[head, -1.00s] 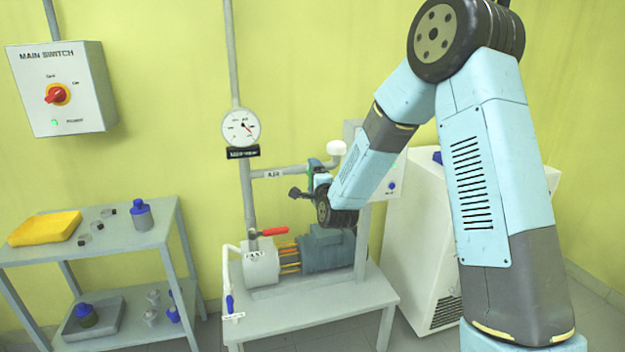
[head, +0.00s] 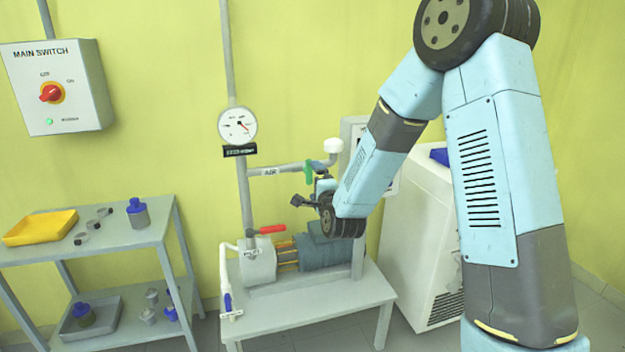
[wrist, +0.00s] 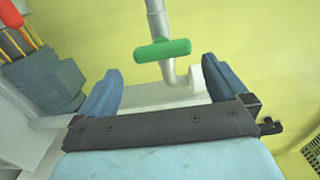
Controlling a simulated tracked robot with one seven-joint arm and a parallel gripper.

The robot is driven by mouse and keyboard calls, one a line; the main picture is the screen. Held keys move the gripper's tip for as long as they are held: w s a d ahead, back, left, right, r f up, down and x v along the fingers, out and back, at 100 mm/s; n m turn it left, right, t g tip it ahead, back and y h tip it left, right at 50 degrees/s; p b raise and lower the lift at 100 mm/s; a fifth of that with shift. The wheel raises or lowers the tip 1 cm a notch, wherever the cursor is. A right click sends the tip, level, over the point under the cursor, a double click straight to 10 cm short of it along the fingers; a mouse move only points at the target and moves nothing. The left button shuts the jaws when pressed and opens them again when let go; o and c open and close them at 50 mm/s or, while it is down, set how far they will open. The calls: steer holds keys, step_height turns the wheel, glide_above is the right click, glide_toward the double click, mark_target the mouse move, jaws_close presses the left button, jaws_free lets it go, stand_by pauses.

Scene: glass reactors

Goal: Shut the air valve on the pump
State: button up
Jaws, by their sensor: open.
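The air valve's green handle (head: 309,172) sits on the grey pipe marked AIR (head: 268,171), above the pump (head: 318,250). In the wrist view the green handle (wrist: 162,50) lies crosswise over the pipe (wrist: 157,20). My gripper (wrist: 161,70) is open, with one blue finger on each side of the view; the handle shows between and beyond the fingertips, with nothing held. In the head view my gripper (head: 319,183) is just below and right of the handle, partly hiding the valve. I cannot tell the exact gap.
A white cap (head: 333,146) tops the pipe's end, close to my gripper. A gauge (head: 237,125) is on the upright pipe. A white cabinet (head: 420,240) stands right; a shelf (head: 110,240) stands left.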

steer(key=v, duration=0.9)
steer(key=s+d+r+n+g+h, duration=0.4)
steer(key=s+d+r+n+g, duration=0.65)
steer(key=s+d, duration=0.55)
steer(key=s+d+r+n, duration=0.1)
steer(key=s+n, duration=0.1)
steer(key=s, duration=0.4)
steer(key=s+d+r+n+g+h, duration=0.1)
steer(key=s+d+r+n, duration=0.1)
steer(key=s, duration=0.5)
steer(key=shift+s+d+r, duration=0.15)
steer(key=shift+s+r, duration=0.05)
steer(key=shift+s, duration=0.15)
steer(key=shift+n, duration=0.25)
